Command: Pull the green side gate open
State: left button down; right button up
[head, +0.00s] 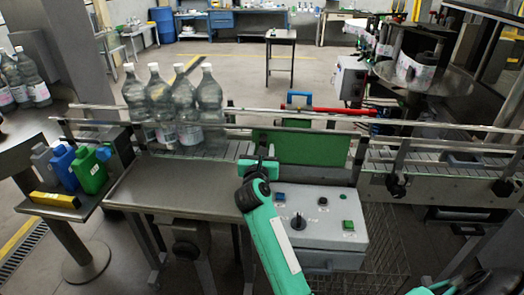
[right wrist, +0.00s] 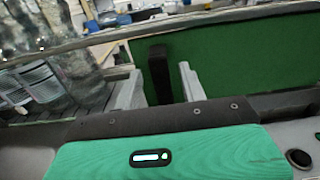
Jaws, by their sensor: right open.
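The green side gate (head: 310,147) stands upright at the conveyor's near side, behind the control box. In the right wrist view the gate (right wrist: 265,60) fills the upper right as a flat green panel. A black upright handle (right wrist: 158,75) stands at its left part. My right gripper (head: 261,158) is at the gate's left part. In the right wrist view its two pale fingers stand apart, one on each side of the handle, with gaps showing; the right gripper (right wrist: 162,88) is open. Contact with the handle cannot be told. My left gripper is not in view.
Several clear bottles (head: 172,105) stand on the conveyor left of the gate. A grey control box (head: 318,225) with knobs and buttons sits below my gripper. A steel table (head: 175,187) is to its left. Green and blue jugs (head: 90,170) stand on a side stand.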

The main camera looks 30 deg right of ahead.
jog(key=b+v, duration=0.2)
jog(key=v, duration=0.4)
jog(key=shift+a+f, duration=0.1)
jog(key=shift+f, duration=0.1)
jog(key=shift+s+a+r+b, duration=0.1)
jog(key=shift+s+a+b, duration=0.25)
jog(key=shift+s, duration=0.15)
jog(key=shift+d, duration=0.1)
